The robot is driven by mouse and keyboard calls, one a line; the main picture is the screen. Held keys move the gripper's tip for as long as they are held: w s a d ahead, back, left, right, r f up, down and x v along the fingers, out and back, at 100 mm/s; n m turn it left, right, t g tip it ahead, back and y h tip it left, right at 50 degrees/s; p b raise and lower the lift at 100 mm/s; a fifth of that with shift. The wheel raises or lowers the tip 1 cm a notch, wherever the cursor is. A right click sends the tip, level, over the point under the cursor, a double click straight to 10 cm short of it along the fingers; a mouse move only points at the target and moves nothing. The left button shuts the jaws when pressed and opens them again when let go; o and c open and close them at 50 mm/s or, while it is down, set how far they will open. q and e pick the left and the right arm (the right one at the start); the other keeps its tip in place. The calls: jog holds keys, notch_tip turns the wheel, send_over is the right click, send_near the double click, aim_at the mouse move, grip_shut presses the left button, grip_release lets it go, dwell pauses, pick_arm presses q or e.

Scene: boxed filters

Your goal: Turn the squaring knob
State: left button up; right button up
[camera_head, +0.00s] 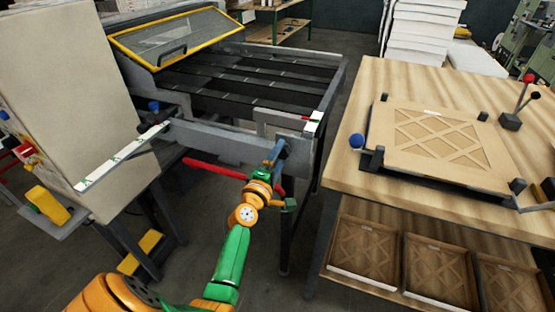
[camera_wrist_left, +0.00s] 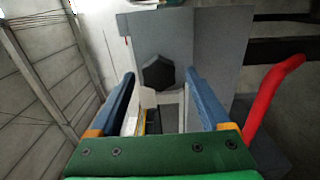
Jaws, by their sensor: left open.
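A dark, many-sided knob (camera_wrist_left: 158,72) shows in the left wrist view on a grey panel of the machine (camera_wrist_left: 222,48). I take it to be the squaring knob. My left gripper (camera_head: 278,149) is at the front right of the machine frame (camera_head: 205,139) in the head view. Its two blue fingers are spread and empty in the left wrist view (camera_wrist_left: 160,88). The knob appears between and beyond the fingertips; contact cannot be told. In the head view the knob cannot be made out near the gripper. My right gripper is not in view.
A red curved bar (camera_head: 213,169) runs close beside my left gripper, and it shows at right in the left wrist view (camera_wrist_left: 272,92). A wooden table (camera_head: 350,180) with a filter frame (camera_head: 440,143) stands right. A tall pale panel (camera_head: 70,90) stands left.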

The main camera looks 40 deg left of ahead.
pick_arm(q)
jog(key=v, duration=0.6)
jog(key=shift+s, duration=0.15)
jog(key=shift+d, duration=0.1)
